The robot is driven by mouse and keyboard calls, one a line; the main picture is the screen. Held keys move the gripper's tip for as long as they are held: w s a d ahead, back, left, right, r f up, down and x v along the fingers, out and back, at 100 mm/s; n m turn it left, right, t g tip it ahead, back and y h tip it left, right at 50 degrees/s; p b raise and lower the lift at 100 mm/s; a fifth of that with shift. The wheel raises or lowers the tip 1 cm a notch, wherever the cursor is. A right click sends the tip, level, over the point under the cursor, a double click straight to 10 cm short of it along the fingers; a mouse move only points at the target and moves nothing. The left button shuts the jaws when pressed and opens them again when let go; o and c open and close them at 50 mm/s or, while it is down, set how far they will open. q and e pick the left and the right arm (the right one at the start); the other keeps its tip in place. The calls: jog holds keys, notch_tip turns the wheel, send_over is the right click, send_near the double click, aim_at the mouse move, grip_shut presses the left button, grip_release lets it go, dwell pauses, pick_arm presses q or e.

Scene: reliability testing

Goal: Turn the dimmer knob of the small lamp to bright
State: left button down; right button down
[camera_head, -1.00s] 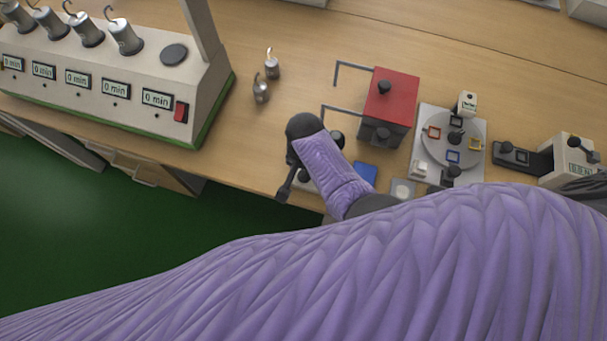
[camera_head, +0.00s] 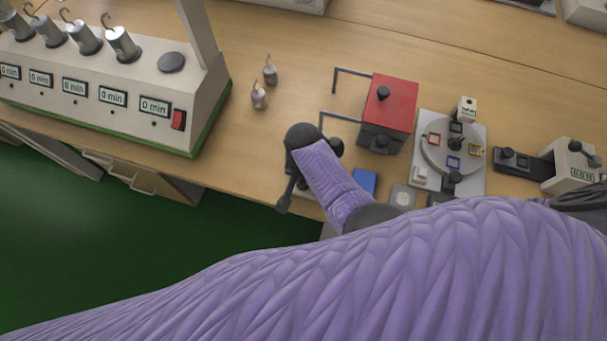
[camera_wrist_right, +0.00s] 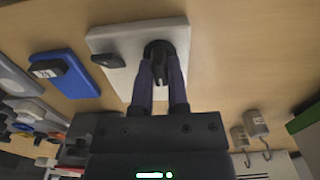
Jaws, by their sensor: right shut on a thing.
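In the right wrist view a pale grey base (camera_wrist_right: 122,78) lies flat on the wooden table with a black knob (camera_wrist_right: 159,47) on it. I take this knob for the dimmer; no lit lamp can be made out. My right gripper (camera_wrist_right: 160,68) is shut on the knob, one finger on each side. A second small black part (camera_wrist_right: 107,60) sits on the same base, apart from the fingers. In the head view my purple forearm and dark wrist hide the fingers, the knob and most of the base. My left gripper is not in view.
A blue block (camera_head: 364,180) lies close beside the base. A red-topped box (camera_head: 394,95) and a round turntable device (camera_head: 435,150) stand to the right. Two hooked weights (camera_head: 259,97) (camera_head: 270,72) stand behind on the left, near a timer box (camera_head: 110,85). The table's front edge is close.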

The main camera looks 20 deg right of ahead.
jog(key=n+p, duration=0.1)
jog(key=n, duration=0.2)
jog(key=shift+r, duration=0.1)
jog(key=n+p, duration=0.1)
jog(key=n, duration=0.2)
jog(key=n+p, duration=0.1)
jog(key=n, duration=0.7)
jog(key=shift+n, duration=1.4)
